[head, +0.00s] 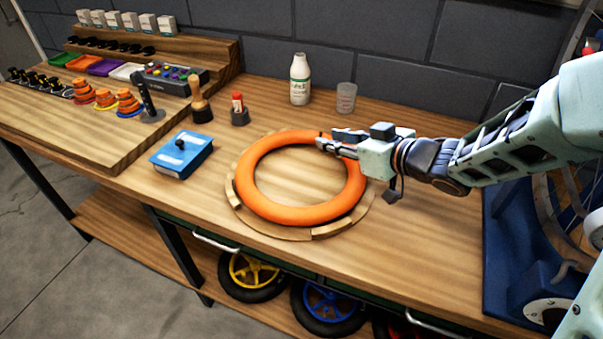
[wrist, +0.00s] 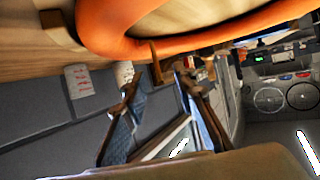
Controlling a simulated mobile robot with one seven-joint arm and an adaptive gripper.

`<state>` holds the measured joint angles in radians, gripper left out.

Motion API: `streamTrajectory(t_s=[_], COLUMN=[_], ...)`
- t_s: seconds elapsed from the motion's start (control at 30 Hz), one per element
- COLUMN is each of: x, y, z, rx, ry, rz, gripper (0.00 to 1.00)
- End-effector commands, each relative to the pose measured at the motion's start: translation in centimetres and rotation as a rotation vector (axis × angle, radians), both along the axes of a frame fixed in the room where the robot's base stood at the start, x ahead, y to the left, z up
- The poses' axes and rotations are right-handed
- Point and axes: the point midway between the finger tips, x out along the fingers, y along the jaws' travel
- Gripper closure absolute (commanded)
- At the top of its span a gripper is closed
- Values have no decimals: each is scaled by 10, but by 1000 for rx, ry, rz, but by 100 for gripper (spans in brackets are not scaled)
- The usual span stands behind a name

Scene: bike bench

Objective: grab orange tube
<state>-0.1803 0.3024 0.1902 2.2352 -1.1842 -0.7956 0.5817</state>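The orange tube (head: 250,197) is a thick ring lying flat on a round wooden stand (head: 277,234) in the middle of the bench. In the wrist view the orange tube (wrist: 110,30) crosses the top of the picture, beyond the fingertips. My gripper (head: 329,140) is at the upper right part of the ring in the head view, its fingers pointing left over the rim. The fingers look parted, with a gap between them in the wrist view (wrist: 157,78). I cannot tell whether they touch the tube.
A blue box (head: 182,154), a red-capped small bottle (head: 238,108), a white bottle (head: 299,80) and a clear cup (head: 346,97) stand behind and left of the ring. A blue stand (head: 508,250) with a wheel is at the right. The bench front is clear.

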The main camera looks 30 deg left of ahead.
Motion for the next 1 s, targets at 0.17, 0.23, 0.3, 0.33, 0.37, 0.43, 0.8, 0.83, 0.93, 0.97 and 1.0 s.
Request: streamTrajectory(t_s=[0.17,0.23,0.3,0.33,0.37,0.43,0.8,0.83,0.93,0.97,1.0], x=[7,11,15,16,17,19,20,20,20,20,20], y=[17,26,33,36,39,42,43,43,42,43,42], z=[-14,-20,-23,-24,-24,-25,-24,-24,-24,-24,-24], rx=[-1,0,-1,-1,-1,-1,-1,-1,-1,-1,-1], ry=[1,2,1,1,1,1,1,1,1,1,1], rz=[2,2,2,2,1,0,-1,-1,-1,-1,-1], gripper=[74,74,74,74,74,74,88,92,100,100,100])
